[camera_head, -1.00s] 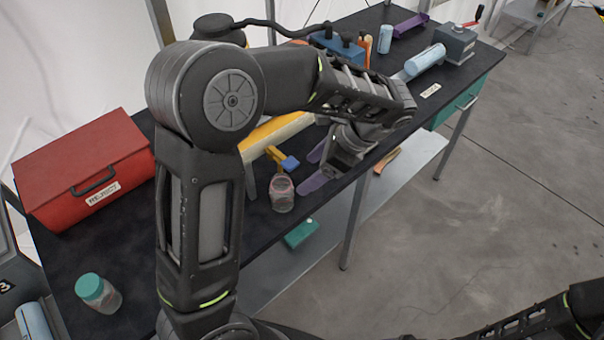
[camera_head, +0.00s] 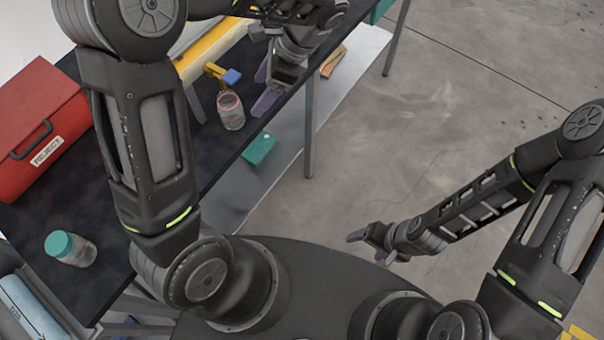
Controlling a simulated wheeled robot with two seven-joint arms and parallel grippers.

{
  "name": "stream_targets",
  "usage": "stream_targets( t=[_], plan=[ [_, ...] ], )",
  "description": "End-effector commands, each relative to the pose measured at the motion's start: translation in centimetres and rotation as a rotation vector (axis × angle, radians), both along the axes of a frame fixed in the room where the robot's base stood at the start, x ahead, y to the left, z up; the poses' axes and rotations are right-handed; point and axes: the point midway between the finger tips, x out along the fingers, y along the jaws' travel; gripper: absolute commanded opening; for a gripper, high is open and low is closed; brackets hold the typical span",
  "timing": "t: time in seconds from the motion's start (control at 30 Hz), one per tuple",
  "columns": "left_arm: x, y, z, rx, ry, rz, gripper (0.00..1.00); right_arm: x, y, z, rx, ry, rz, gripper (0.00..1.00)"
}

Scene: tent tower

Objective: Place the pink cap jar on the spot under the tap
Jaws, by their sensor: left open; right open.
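The jar with the pink cap (camera_head: 230,112) stands upright on the black bench near its front edge. It is just in front of the yellow tap with the blue handle (camera_head: 226,76); I cannot tell whether it is on the spot under it. My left gripper (camera_head: 262,92) is open, its purple fingers close to the right of the jar and apart from its body as far as I can see. My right gripper (camera_head: 366,245) is open and empty over the floor, away from the bench.
A red box labelled REJECT (camera_head: 38,125) stands on the bench at left. A teal-capped jar (camera_head: 70,249) stands nearer me. A green object (camera_head: 259,149) and an orange-brown one (camera_head: 333,61) lie on the lower shelf (camera_head: 285,140). The floor at right is clear.

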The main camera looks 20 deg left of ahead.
Motion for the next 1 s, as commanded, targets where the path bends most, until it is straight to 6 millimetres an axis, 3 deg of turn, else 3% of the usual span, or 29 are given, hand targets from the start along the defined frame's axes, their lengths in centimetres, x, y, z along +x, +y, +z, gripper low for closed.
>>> stream_targets(
  t=[0.17,0.3,0.43,0.53,0.7,1.0],
  plan=[
    [-2.9,-4.5,-9.9,-0.207,-0.001,0.137,0.75,0.0,0.0,0.0,0.000,0.000,0.000,0.74],
    [-7.8,-10.5,-19.0,-0.435,-0.023,0.438,0.75,0.0,0.0,0.0,0.000,0.000,0.000,0.74],
    [-12.4,-15.1,-24.7,-0.571,-0.073,0.829,0.75,0.0,0.0,0.0,0.000,0.000,0.000,0.74],
    [-14.9,-16.7,-27.3,-0.602,-0.133,1.112,0.75,0.0,0.0,0.0,0.000,0.000,0.000,0.74],
    [-17.2,-16.8,-29.1,-0.584,-0.231,1.408,0.75,0.0,0.0,0.0,0.000,0.000,0.000,0.74],
    [-17.4,-16.6,-29.5,-0.576,-0.266,1.473,0.75,0.0,0.0,0.0,0.000,0.000,0.000,0.74]
  ],
)
